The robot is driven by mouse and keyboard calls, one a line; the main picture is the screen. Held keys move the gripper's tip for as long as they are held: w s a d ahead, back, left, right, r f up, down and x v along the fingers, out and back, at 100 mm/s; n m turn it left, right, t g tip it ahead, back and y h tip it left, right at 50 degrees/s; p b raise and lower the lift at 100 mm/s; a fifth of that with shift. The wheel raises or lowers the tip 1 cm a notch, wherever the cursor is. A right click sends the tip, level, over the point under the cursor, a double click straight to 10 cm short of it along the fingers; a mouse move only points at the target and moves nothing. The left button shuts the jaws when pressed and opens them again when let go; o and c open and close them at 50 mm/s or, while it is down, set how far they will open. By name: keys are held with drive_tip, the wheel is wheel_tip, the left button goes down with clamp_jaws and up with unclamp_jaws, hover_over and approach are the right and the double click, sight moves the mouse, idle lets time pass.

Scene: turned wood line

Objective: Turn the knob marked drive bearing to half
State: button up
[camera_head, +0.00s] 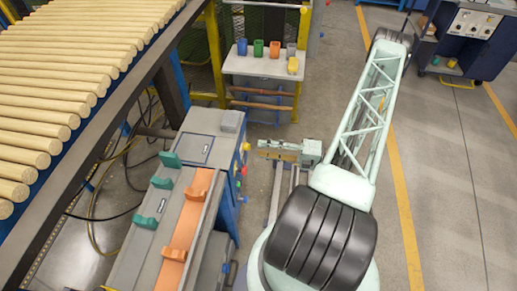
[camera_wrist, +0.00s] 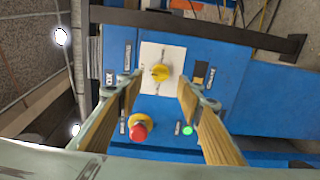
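A yellow knob (camera_wrist: 160,73) sits on a white plate (camera_wrist: 150,56) on the blue panel (camera_wrist: 232,65) in the wrist view. The labels near it are too small to read, so I cannot tell which marks the drive bearing. My gripper (camera_wrist: 160,82) is open, with its wooden-looking fingers at the left and right of the knob in the picture and a gap to each side. I see no contact with the knob. In the head view my gripper (camera_head: 268,149) points left at the panel side of the grey machine (camera_head: 210,122), apart from it.
A red button on a yellow base (camera_wrist: 139,127) and a green light (camera_wrist: 187,130) sit below the knob. A dark bar (camera_wrist: 220,30) crosses above. In the head view, a small table (camera_head: 258,66) holds several coloured cups; a roller-like bed of wooden rods (camera_head: 60,80) stands left.

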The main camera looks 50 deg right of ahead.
drive_tip(key=shift+v, duration=2.9)
drive_tip(key=w+a+r+n+g+y, duration=0.1)
drive_tip(key=w+a+r+n+g, duration=0.2)
drive_tip(key=a+r+n+g, duration=0.5)
drive_tip(key=w+a+r+n+g+y, duration=0.1)
drive_tip(key=w+a+r+n, duration=0.35)
drive_tip(key=r, duration=0.75)
drive_tip(key=w+a+r+n+g+y, duration=0.15)
drive_tip(key=a+r+n+g, duration=0.3)
drive_tip(key=r+n, duration=0.55)
drive_tip(key=s+a+r+n+g+h, duration=0.3)
drive_tip(key=a+r+n+h, duration=0.2)
drive_tip(key=a+r+n, duration=0.6)
drive_tip(key=s+a+r+n+t+h, duration=0.2)
drive_tip(key=s+a+r+n+h, duration=0.1)
drive_tip(key=s+a+r+n, duration=0.2)
drive_tip(key=s+a+r+n+t+h, duration=0.3)
drive_tip(key=s+a+r+n, duration=0.3)
drive_tip(key=s+r+n, duration=0.3)
drive_tip(key=shift+s+r+h, duration=0.75)
drive_tip(key=shift+s+r, duration=0.3)
drive_tip(key=shift+r, duration=1.3)
